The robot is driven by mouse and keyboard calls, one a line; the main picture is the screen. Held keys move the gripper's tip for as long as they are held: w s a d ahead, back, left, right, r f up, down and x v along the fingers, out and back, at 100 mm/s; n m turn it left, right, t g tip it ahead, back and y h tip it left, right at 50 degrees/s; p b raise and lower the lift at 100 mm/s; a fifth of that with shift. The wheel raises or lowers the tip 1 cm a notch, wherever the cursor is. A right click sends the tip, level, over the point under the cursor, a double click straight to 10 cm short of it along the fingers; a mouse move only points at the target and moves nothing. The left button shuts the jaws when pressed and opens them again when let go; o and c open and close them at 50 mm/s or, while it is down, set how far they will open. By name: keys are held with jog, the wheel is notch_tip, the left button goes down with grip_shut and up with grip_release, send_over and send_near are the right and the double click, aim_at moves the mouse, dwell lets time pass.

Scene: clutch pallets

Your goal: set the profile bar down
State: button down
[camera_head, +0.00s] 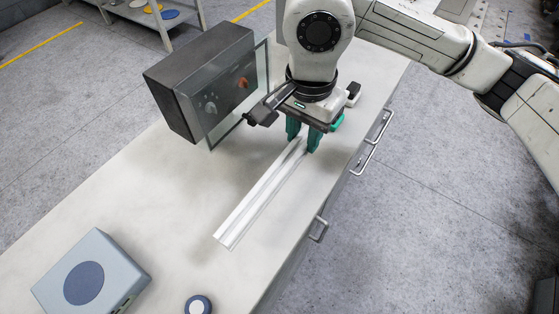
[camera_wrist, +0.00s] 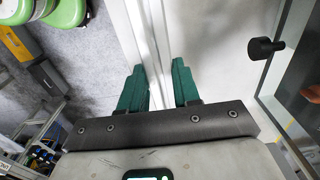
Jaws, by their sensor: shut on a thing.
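The profile bar (camera_head: 252,205) is a long, straight, silvery-white grooved bar. In the head view it runs from my gripper (camera_head: 303,142) toward the lower left, over the pale worktop (camera_head: 165,195). My gripper points down, and its green fingers are shut on the bar near the bar's far end. In the wrist view the bar (camera_wrist: 154,40) passes between the green fingers (camera_wrist: 158,85). I cannot tell whether the bar touches the worktop or hangs just above it. The bar's far end is hidden by my gripper.
A dark box with a glass door (camera_head: 205,85) stands close to the left of my gripper. A grey-blue box with a round dark disc (camera_head: 90,275) and a small round knob (camera_head: 198,304) are near the front. Drawer handles (camera_head: 318,230) line the right side.

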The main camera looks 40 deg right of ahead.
aim_at(282, 158)
jog(key=a+f, duration=0.2)
jog(key=w+a+f+p, duration=0.1)
jog(key=a+f, duration=0.1)
jog(key=f, duration=0.2)
jog(key=f+p, duration=0.1)
jog(key=f, duration=0.1)
jog(key=shift+a+f, duration=0.15)
jog(key=shift+a, duration=0.2)
jog(key=shift+f, duration=0.3)
jog(key=shift+f, duration=0.2)
jog(key=c, duration=0.8)
grip_release()
jog(key=shift+r, duration=0.15)
jog(key=shift+r, duration=0.2)
notch_tip(282, 158, up, 12)
jog(key=b, duration=0.1)
jog(key=shift+f+b, duration=0.15)
jog(key=shift+b, duration=0.2)
